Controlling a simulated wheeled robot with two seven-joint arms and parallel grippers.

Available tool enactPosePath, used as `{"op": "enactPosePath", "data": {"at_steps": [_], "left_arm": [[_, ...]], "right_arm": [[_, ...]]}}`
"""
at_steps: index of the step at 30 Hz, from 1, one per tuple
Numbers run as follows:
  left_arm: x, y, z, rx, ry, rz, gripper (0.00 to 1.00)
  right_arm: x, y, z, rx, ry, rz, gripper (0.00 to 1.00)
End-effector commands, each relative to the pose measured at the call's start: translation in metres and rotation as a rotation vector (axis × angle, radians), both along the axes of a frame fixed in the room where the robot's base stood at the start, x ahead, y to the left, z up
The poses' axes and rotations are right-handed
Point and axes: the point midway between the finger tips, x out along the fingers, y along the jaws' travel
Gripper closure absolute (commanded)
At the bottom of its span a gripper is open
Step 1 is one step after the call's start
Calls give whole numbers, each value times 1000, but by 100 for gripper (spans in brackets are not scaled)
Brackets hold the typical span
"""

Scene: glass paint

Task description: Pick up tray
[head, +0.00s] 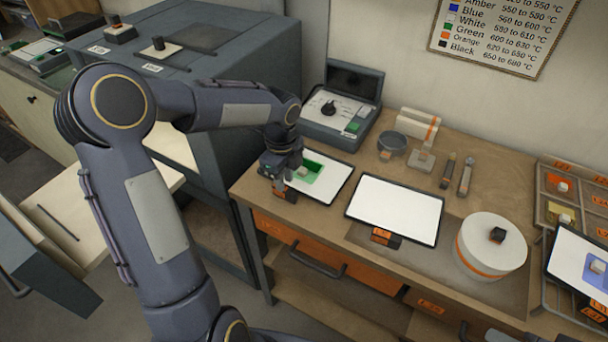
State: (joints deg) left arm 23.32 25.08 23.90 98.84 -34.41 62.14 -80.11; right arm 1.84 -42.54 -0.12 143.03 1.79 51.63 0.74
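A white tray with a dark rim (335,170) lies at the left end of the wooden workbench. A green pane (322,171) with a small pale block lies on it. The tray's dark and orange handle (285,195) is at its front left edge. My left gripper (283,183) points down at this handle, over the tray's left side. Its fingers are small and dark, partly blending with the handle, so I cannot tell whether they are open, shut or touching it. My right gripper is not clearly visible.
An empty white tray (395,208) lies to the right, and another tray (572,252) with a blue pane sits at the far right. A round white drum (492,245) stands between them. A dark device with a raised lid (343,108) stands behind, beside a grey bowl (392,143).

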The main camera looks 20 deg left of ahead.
Motion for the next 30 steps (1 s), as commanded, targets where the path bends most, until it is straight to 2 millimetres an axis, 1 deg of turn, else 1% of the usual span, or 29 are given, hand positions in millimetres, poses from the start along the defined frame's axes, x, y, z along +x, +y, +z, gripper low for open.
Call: {"op": "enactPosePath", "data": {"at_steps": [1,3,6,8,14,15,20,21,30], "left_arm": [[-2,-1,-8,-2,6,-1,76],[-2,-1,-19,-2,6,0,76],[-1,-1,-30,-1,3,0,76],[-1,-1,-33,-2,2,0,76],[-1,-1,-35,-1,1,2,76],[-1,-1,-35,-1,1,2,78],[-1,-1,-35,-1,1,2,99],[-1,-1,-35,-1,1,2,100],[-1,-1,-33,-1,-2,1,100]], "right_arm": [[0,0,4,0,0,0,62],[0,0,5,0,0,0,62],[0,0,6,0,0,0,62],[0,0,6,0,0,0,62],[0,0,6,0,0,0,62],[0,0,6,0,0,0,62],[0,0,6,0,0,0,62],[0,0,6,0,0,0,62],[0,0,6,0,0,0,62]]}}
